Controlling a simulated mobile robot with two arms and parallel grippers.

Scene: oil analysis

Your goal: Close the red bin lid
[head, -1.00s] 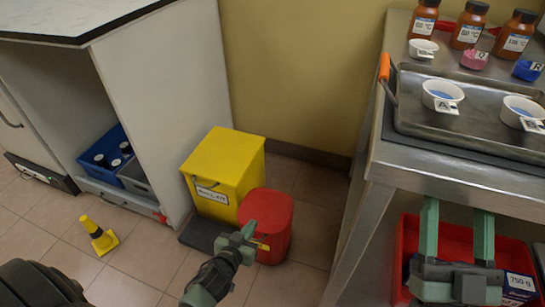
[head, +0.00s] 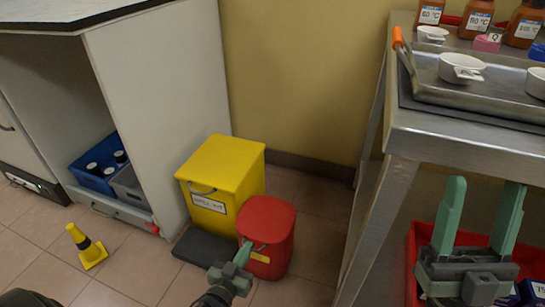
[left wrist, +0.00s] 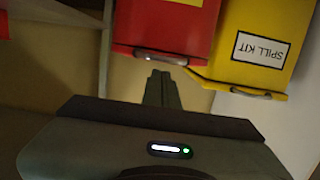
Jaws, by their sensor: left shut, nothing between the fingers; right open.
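The red bin (head: 268,252) stands on the floor beside the yellow spill kit bin. Its red lid (head: 266,216) looks flat and down on the rim. In the left wrist view, the red bin (left wrist: 175,25) appears upside down at the top, with a small grey handle (left wrist: 160,57) along its edge. My left gripper (head: 243,253) is shut and empty at the front left of the red bin; its fingers (left wrist: 160,88) point toward the handle edge. Whether they touch the bin cannot be told. My right gripper (head: 480,218) is open and empty, beside the steel bench.
The yellow spill kit bin (head: 222,180) stands close left of the red bin. A steel bench (head: 440,140) with a tray and bottles is on the right, a red crate (head: 412,265) below it. A yellow-black cone (head: 86,247) stands on the floor at left.

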